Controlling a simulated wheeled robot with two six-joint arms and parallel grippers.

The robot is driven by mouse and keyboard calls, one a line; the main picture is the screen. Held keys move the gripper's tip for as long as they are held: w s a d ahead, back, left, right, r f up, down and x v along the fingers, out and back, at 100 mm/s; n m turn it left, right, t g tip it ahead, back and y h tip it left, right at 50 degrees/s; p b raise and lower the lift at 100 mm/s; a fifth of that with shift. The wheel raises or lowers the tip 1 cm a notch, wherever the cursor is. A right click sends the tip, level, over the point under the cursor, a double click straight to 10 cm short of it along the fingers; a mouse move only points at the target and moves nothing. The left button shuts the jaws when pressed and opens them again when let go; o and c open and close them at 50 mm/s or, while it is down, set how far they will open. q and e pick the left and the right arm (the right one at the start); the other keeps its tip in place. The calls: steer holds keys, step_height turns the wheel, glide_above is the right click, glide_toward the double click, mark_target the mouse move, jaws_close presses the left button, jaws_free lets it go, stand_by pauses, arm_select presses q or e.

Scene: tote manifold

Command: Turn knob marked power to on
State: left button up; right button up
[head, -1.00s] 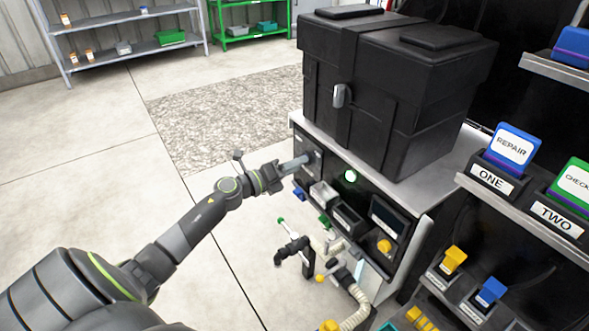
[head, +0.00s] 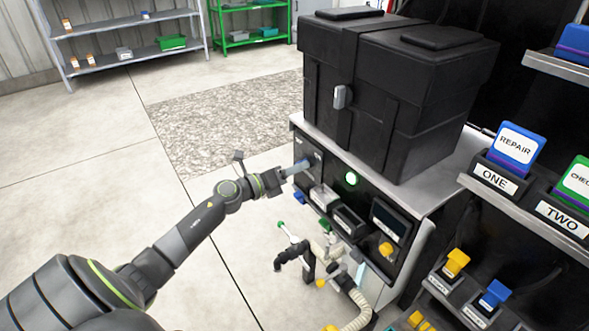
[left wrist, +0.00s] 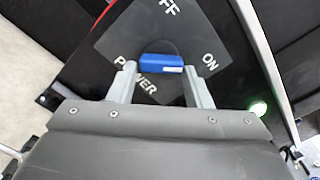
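The power knob (left wrist: 162,62) is a blue bar on a dark dial plate (left wrist: 118,45) with white lettering. In the left wrist view the bar lies nearly level, its right end toward the word ON. The word OFF is partly cut off at the top, and POWER is partly hidden by a finger. My left gripper (left wrist: 161,72) is open, with one finger by each end of the bar; small gaps appear to show. In the head view my left gripper (head: 297,168) is at the machine's front panel and mostly hides the knob. My right gripper is out of view.
A green light (head: 351,178) glows on the panel right of the knob. A black case (head: 385,90) stands on the machine. Pipes and a hose (head: 355,305) stand below the panel. A rack with labelled cards (head: 515,150) is at right. The floor at left is clear.

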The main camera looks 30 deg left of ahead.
arm_select(q)
steer(key=o, duration=0.3)
steer(key=shift+o, duration=0.2)
